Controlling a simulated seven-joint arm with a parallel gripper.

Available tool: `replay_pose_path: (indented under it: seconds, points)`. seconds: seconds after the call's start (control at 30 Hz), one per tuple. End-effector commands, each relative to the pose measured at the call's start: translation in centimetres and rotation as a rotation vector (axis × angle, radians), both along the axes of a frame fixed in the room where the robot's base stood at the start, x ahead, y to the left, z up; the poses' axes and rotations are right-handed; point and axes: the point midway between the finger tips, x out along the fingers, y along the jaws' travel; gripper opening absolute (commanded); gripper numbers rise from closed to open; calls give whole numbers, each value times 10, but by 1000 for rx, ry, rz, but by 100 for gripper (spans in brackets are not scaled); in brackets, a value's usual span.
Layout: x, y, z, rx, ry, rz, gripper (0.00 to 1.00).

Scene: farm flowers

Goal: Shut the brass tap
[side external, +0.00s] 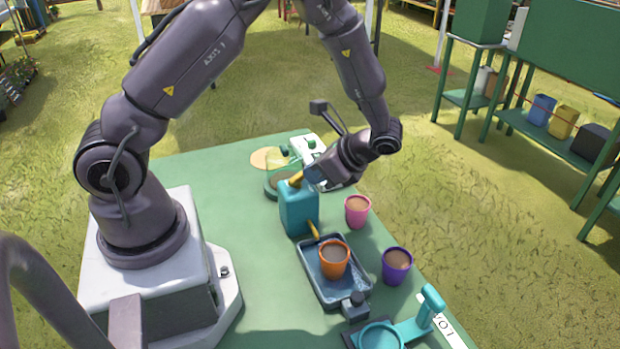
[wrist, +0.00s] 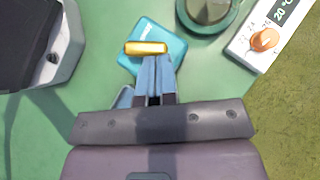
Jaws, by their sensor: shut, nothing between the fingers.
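A teal box-shaped tank (side external: 298,208) stands on the green table. The brass tap's handle (side external: 296,179) lies on its top, and a brass spout (side external: 313,230) sticks out of its front over a tray. In the wrist view the brass handle (wrist: 147,47) lies as a bar across the teal top (wrist: 172,42). My gripper (side external: 307,178) is shut and empty just beside the handle. In the wrist view its blue fingertips (wrist: 157,60) end right at the bar's edge; I cannot tell if they touch it.
An orange pot (side external: 334,260) with brown fill stands in the dark blue tray (side external: 311,266) by the spout. A pink pot (side external: 357,209) and a purple pot (side external: 397,266) stand to the right. A white unit with an orange knob (wrist: 265,40) and a teal ring stand (side external: 381,337) are nearby.

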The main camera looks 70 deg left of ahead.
Motion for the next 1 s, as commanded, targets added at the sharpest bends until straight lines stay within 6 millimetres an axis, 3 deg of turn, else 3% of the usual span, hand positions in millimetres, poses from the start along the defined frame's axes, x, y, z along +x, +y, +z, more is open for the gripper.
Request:
replay_pose_path:
  seconds: [1.0]
  points:
    - [4,15,0,1,0,408,0]
